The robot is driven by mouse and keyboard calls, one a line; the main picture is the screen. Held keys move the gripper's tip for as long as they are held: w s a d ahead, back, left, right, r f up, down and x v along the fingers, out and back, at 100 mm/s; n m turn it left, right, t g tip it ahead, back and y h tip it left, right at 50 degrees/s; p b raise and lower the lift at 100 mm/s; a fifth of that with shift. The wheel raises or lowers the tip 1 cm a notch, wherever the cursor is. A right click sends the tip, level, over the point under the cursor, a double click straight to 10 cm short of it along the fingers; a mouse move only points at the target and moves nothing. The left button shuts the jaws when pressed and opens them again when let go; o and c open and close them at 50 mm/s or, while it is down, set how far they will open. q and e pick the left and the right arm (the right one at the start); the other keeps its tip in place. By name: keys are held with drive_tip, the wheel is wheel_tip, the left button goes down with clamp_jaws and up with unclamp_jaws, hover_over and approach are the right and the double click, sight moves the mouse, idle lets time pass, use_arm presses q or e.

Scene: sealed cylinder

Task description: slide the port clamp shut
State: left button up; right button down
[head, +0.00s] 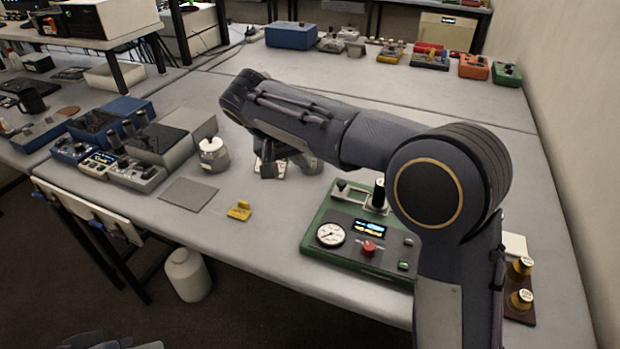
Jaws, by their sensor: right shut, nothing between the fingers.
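My right gripper (269,172) reaches across the table from the right and points down near its middle. It is shut, with nothing held. A grey, rounded metal body (306,163) sits right beside and behind it, mostly hidden by the gripper and forearm. Pale pieces show around the fingertips, and I cannot tell whether they touch. I cannot make out the port clamp or its position; it may be hidden there. My left gripper is not clearly in view; only a dark part of my body shows at the bottom left edge.
A green gauge panel (318,247) stands front right, partly behind my right arm. A small yellow block (239,211), a grey mat (188,194) and a lidded metal pot (213,156) lie left of the gripper. Grey and blue boxes crowd the left.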

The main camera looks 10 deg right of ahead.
sight(349, 200)
drive_tip(key=x, duration=0.3)
drive_tip(key=p+x, duration=0.1)
drive_tip(key=x, duration=0.3)
drive_tip(key=d+x, duration=0.1)
drive_tip(key=x, duration=0.3)
drive_tip(key=shift+w+d+r, duration=0.15)
drive_tip(key=shift+w+r, duration=0.05)
drive_tip(key=shift+d+f+h, duration=0.15)
drive_tip(key=shift+d+h, duration=0.15)
drive_tip(key=shift+d, duration=0.05)
drive_tip(key=s+d+b, duration=0.1)
drive_tip(key=d, duration=0.1)
drive_tip(key=s+d+b, duration=0.2)
drive_tip(key=shift+d+f, duration=0.15)
drive_tip(key=shift+s+d, duration=0.15)
drive_tip(key=shift+d, duration=0.05)
